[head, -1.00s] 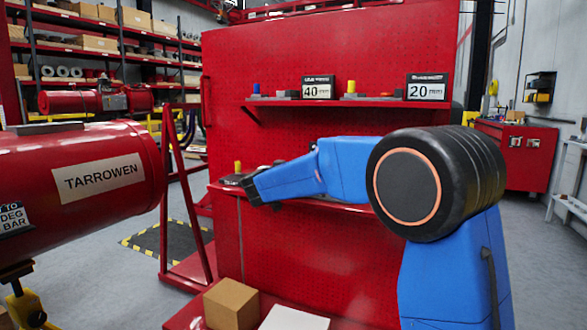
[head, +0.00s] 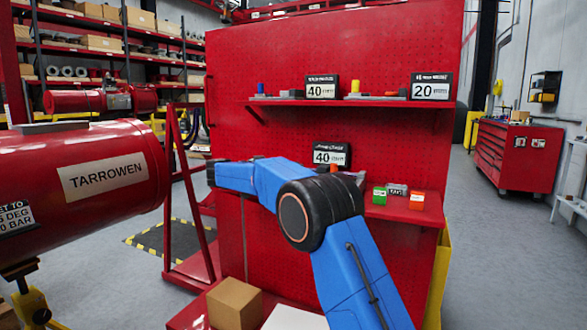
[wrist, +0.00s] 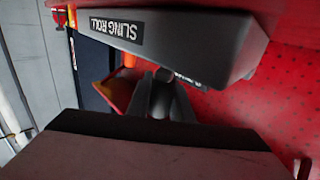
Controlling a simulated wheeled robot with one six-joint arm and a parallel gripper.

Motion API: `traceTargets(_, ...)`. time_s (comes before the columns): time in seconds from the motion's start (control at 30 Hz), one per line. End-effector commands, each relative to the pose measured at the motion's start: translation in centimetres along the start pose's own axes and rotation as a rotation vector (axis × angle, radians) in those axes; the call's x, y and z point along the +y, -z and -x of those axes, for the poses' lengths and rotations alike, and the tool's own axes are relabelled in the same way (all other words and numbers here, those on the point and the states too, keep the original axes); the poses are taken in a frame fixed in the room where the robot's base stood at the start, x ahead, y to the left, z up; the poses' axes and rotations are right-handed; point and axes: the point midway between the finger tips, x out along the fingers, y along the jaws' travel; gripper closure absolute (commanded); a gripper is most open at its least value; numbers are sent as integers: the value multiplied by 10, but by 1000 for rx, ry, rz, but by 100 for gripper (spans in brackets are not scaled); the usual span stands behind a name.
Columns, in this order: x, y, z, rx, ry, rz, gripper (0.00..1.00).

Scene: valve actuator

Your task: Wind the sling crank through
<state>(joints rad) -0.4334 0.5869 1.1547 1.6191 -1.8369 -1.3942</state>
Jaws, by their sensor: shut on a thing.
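In the wrist view, a dark grey block labelled SLING ROLL (wrist: 185,38) fills the top, tilted across the picture. Below it, the two grey fingers of my gripper (wrist: 163,92) close around a small rounded grey piece, seemingly the crank's grip (wrist: 163,76). The crank's arm and pivot are not clear. In the head view, the dark end of my gripper (head: 211,173) is at the left edge of the red panel. The crank cannot be made out there.
The red pegboard panel (head: 280,80) stands behind my arm, with shelves holding number signs and small blocks. A red cylinder marked TARROWEN (head: 100,180) is at left. A red frame (head: 185,190) stands between them. A cardboard box (head: 234,304) sits low in front.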

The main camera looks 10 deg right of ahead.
Motion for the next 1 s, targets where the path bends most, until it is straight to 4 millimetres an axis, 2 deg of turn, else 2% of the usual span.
traceTargets(0.3,-1,1,0,1,-104,-2,100)
traceTargets(0.83,-1,2,0,2,-123,-3,100)
traceTargets(0.87,-1,2,0,2,-123,-3,76)
traceTargets(0.9,-1,2,0,2,-123,-3,66)
traceTargets(0.93,-1,2,0,2,-123,-3,62)
traceTargets(1.0,-1,1,1,1,-123,-2,62)
